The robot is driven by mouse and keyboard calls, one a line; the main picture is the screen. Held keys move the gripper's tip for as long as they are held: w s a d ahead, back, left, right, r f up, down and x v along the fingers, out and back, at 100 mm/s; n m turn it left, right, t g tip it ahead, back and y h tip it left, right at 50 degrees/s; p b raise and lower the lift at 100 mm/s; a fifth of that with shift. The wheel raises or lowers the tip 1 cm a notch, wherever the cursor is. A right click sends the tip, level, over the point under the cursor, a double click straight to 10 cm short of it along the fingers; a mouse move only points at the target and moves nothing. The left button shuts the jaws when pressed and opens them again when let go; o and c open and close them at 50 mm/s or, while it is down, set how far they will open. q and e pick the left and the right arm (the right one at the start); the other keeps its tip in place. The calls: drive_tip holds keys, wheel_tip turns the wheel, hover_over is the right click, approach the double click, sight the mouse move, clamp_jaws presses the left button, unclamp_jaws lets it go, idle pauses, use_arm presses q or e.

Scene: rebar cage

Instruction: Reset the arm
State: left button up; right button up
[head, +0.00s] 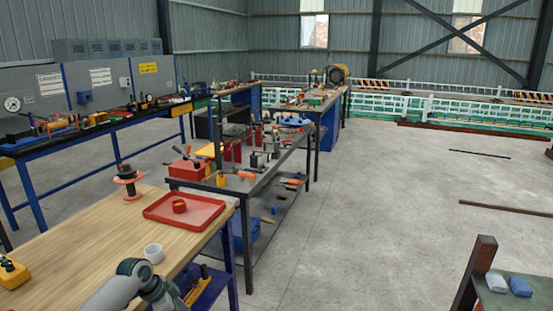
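One of my arms shows at the bottom left of the head view, as a light grey link (112,292) with a darker grey joint (135,268). It is in front of the near edge of the wooden table (95,235). I cannot tell how the rest of this arm is posed, because it runs below the frame. Neither of my grippers is in view, so whether they are open or shut is hidden.
A cluttered metal workbench (243,184) stands beyond. The concrete floor (370,220) is open at centre right.

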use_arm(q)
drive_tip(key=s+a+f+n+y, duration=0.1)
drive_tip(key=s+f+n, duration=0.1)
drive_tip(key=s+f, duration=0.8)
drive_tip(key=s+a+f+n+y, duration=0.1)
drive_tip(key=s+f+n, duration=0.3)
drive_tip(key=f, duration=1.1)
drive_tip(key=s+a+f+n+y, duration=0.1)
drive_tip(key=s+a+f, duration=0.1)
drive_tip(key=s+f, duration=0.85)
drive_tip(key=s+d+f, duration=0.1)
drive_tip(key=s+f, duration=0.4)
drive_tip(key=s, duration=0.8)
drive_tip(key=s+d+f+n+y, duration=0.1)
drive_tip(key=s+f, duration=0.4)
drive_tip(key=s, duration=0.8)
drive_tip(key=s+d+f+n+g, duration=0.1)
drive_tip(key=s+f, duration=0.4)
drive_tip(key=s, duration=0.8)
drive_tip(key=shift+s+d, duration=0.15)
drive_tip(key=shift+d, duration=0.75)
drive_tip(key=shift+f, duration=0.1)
